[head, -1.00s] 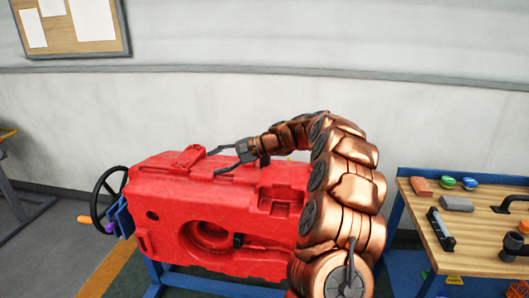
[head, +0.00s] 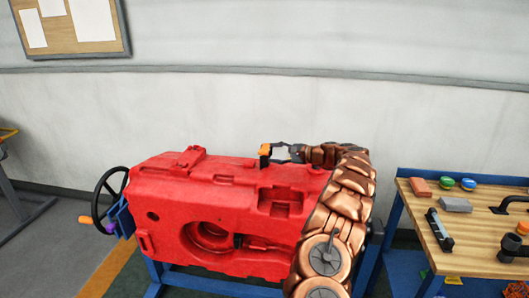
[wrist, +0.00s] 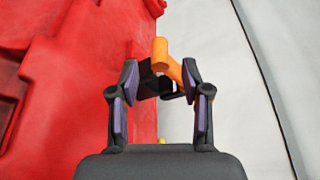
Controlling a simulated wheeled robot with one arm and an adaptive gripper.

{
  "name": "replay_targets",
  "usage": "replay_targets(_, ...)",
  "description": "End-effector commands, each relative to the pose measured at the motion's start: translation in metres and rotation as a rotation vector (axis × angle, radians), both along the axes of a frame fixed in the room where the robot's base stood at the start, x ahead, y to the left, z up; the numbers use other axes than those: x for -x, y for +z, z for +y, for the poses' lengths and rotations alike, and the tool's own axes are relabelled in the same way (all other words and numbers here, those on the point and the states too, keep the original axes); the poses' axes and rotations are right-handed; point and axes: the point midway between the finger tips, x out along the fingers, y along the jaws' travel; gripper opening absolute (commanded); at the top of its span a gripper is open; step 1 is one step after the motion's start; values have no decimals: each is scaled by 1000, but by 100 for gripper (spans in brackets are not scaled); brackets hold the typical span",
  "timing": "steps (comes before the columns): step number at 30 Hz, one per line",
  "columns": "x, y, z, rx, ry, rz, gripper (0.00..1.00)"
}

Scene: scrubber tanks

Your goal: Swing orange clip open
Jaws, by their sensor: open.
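The orange clip (head: 265,149) stands at the back top edge of the red tank (head: 165,185) in the head view. In the wrist view the orange clip (wrist: 170,60) lies just beyond and partly between my fingertips, close to the right one. A black part (wrist: 150,82) shows beside it between the fingers. My gripper (wrist: 160,74) is open, with one finger on each side of the clip. I cannot tell whether a finger touches it. In the head view my gripper (head: 278,152) is low behind the tank's top edge and partly hidden.
The tank rests on a blue stand, with a black handwheel (head: 108,195) at its left end. A wooden bench (head: 470,235) with blocks and tools stands at the right. A pale wall (head: 300,110) runs behind the tank. Open floor lies at the left.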

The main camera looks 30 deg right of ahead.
Motion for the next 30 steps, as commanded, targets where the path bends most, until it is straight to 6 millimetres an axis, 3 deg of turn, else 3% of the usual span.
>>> replay_targets(10, -38, -8, 22, 2, 3, 1, 48)
replay_targets(23, -45, -11, 27, 1, 2, 0, 48)
replay_targets(30, -45, -12, 27, 0, 1, 1, 25)
